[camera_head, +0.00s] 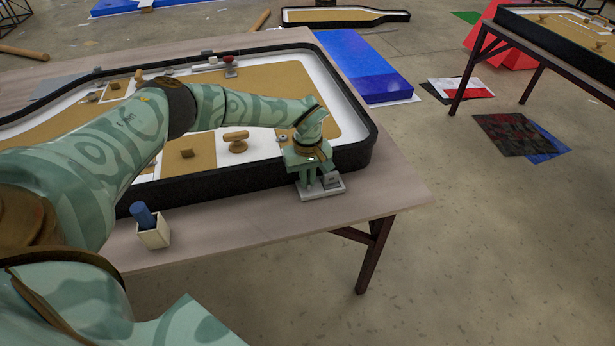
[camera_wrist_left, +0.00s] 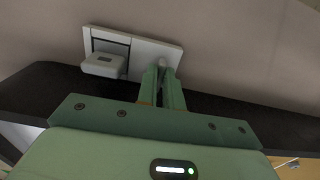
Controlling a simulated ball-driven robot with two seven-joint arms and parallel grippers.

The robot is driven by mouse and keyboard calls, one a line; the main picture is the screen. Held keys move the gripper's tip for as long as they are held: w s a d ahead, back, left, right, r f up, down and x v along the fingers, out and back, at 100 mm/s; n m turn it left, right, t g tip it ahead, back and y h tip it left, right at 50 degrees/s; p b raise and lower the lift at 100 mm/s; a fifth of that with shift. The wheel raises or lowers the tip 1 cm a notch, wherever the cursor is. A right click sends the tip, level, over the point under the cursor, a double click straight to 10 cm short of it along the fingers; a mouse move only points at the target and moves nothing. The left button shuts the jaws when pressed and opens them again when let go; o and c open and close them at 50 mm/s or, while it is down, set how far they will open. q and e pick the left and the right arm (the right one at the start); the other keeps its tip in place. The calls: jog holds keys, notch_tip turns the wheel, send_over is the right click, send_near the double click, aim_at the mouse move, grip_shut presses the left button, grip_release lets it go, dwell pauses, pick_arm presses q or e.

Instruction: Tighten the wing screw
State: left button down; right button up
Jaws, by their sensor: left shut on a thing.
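A light grey plate (camera_head: 336,190) lies on the table near its front right corner, in front of the black-rimmed lightbox (camera_head: 235,177). My left gripper (camera_head: 309,182) reaches down onto the plate. In the left wrist view its two green fingers (camera_wrist_left: 163,74) are close together, shut on a small pale piece, seemingly the wing screw (camera_wrist_left: 162,62). Only its tip shows; the fingers hide the rest. The same plate (camera_wrist_left: 150,49) carries a raised grey block (camera_wrist_left: 103,65) in a dark recess, left of the fingers. My right gripper is not in view.
A small cream holder (camera_head: 154,237) with a blue-handled thing (camera_head: 143,214) stands at the front left of the table (camera_head: 240,215). A wooden knob (camera_head: 236,142) is on the lightbox panel. The table's right edge is close to the plate. The front strip between holder and plate is clear.

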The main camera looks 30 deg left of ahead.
aim_at(308, 181)
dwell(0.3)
pick_arm(q)
jog(key=c, duration=1.8)
grip_release()
jog(key=shift+r, duration=0.1)
notch_tip(308, 181, up, 16)
jog(key=p, duration=0.4)
jog(key=shift+r, duration=0.1)
